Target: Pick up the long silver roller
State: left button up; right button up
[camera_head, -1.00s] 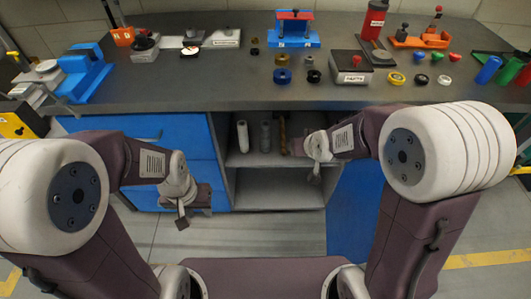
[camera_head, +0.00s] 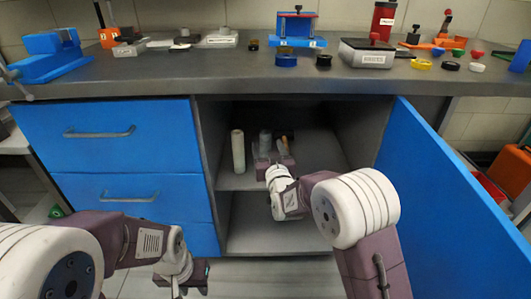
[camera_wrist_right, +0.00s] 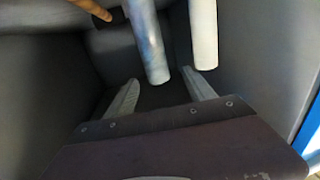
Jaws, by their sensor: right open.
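Several upright rollers stand on the upper shelf of the open cabinet. A grey, metallic-looking roller (camera_head: 265,138) stands in the middle; it shows in the right wrist view too (camera_wrist_right: 148,40). A longer, pale roller (camera_head: 238,151) is left of it in the head view, and right of it in the wrist view (camera_wrist_right: 203,35). My right gripper (camera_head: 270,153) is open inside the cabinet. In the wrist view its fingers (camera_wrist_right: 161,92) are spread, with the metallic roller's near end in line with the gap. My left gripper (camera_head: 182,278) is low before the drawers; its jaws are unclear.
An orange-brown rod (camera_wrist_right: 90,8) stands beyond the metallic roller. The cabinet side walls and the countertop (camera_head: 180,82) bound the opening. The blue door (camera_head: 450,190) stands open at right. The lower shelf (camera_head: 260,240) looks bare.

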aim_at(267, 140)
jog(key=shift+w+a+r, duration=0.1)
jog(key=shift+w, duration=0.55)
jog(key=shift+w+r+p, duration=0.1)
jog(key=shift+w+p, duration=0.05)
jog(key=shift+p, duration=0.25)
jog(key=shift+w+r+p, duration=0.35)
jog(key=shift+w+p, duration=0.15)
jog(key=shift+p, duration=0.4)
jog(key=shift+w+f+b, duration=0.6)
jog(key=shift+w+b, duration=0.2)
jog(key=shift+b, duration=0.25)
jog(key=shift+w+a+r+b, duration=0.15)
jog(key=shift+w+b, duration=0.2)
jog(key=shift+w, duration=0.7)
jog(key=shift+w+r, duration=0.1)
jog(key=shift+w, duration=0.05)
pick_arm(q)
jog(key=shift+r, duration=0.5)
pick_arm(e)
jog(key=shift+r, duration=0.1)
grip_shut()
